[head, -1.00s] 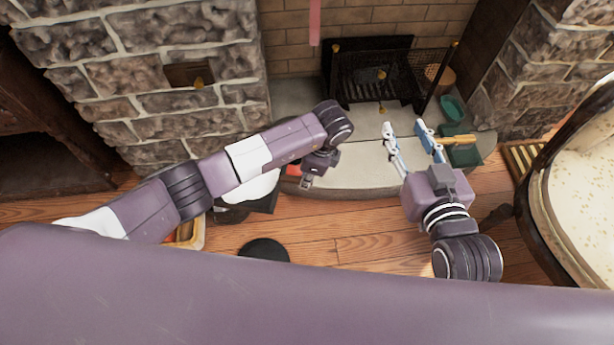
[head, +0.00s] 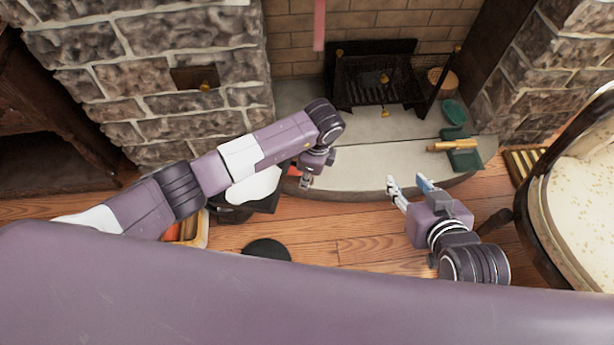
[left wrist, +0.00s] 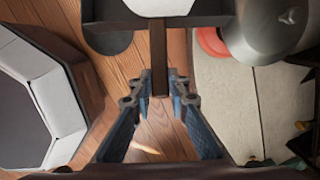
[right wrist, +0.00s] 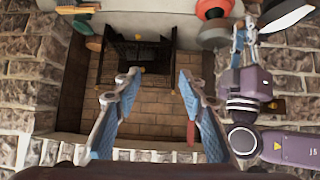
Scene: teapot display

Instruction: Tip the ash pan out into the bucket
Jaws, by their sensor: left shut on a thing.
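The dark ash pan (head: 265,206) holds a pale heap in the head view, left of the hearth. My left gripper (head: 305,183) is shut on its narrow handle, which shows between the fingers in the left wrist view (left wrist: 158,62). The pan appears held off the floor; its exact tilt is hard to tell. A grey metal round vessel (left wrist: 270,35), possibly the bucket, shows beside the pan in the left wrist view. My arm and the pan mostly hide that area in the head view. My right gripper (head: 409,187) is open and empty in front of the hearth edge.
The stone hearth (head: 375,155) has a black grate (head: 370,80) at the back. A wooden-handled brush (head: 452,146) lies by a green dustpan (head: 466,159) on the right. An upholstered chair (head: 580,190) stands at the right.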

